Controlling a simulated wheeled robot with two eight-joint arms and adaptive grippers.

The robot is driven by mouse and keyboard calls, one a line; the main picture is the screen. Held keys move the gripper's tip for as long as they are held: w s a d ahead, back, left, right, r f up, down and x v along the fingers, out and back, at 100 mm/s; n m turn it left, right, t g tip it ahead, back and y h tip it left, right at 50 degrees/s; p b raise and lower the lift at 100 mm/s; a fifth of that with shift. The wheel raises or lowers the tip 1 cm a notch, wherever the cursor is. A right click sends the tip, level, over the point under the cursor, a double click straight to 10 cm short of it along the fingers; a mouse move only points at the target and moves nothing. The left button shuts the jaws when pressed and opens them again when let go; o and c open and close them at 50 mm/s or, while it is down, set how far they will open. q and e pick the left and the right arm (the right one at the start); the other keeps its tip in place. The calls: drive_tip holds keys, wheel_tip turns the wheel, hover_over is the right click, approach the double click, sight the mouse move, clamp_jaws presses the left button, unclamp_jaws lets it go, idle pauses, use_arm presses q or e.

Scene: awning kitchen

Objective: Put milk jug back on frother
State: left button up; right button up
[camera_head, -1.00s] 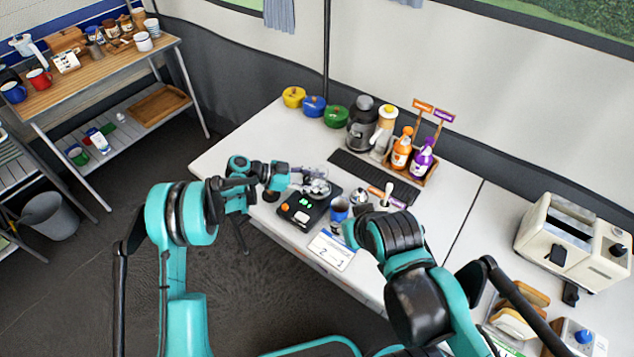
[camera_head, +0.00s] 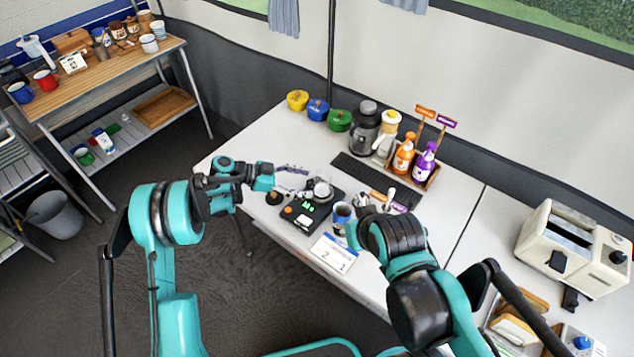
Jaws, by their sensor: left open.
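The frother (camera_head: 301,216) is a flat black device with an orange button and lit green displays on the white table. The milk jug (camera_head: 322,191), small and metallic, appears to stand upright on the frother's far part. Whether it is fully seated is too small to tell. My left gripper (camera_head: 288,181) is open, just left of the jug, its fingers pointing right toward it. It looks apart from the jug, with nothing held.
A blue cup (camera_head: 342,212) stands right of the frother, with a white card (camera_head: 333,253) in front. A dark mat (camera_head: 362,174), syrup bottles in a wooden crate (camera_head: 432,182) and a grinder (camera_head: 364,128) lie behind.

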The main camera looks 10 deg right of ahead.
use_arm(q)
drive_tip(key=s+a+r+n+t+y+p, duration=0.1)
drive_tip(key=s+a+r+n+t+y, duration=0.15)
drive_tip(key=s+a+r+n, duration=0.4)
drive_tip(key=s+a+r+n+t+y, duration=0.2)
drive_tip(key=a+r+n+y, duration=0.2)
drive_tip(key=a+r, duration=0.55)
drive_tip(key=s+a+n+t+y, duration=0.4)
drive_tip(key=s+a+n+y, duration=0.3)
drive_tip(key=s+a, duration=0.7)
drive_tip(key=s+n, duration=0.2)
drive_tip(key=s, duration=0.2)
drive_tip(key=shift+r, duration=0.3)
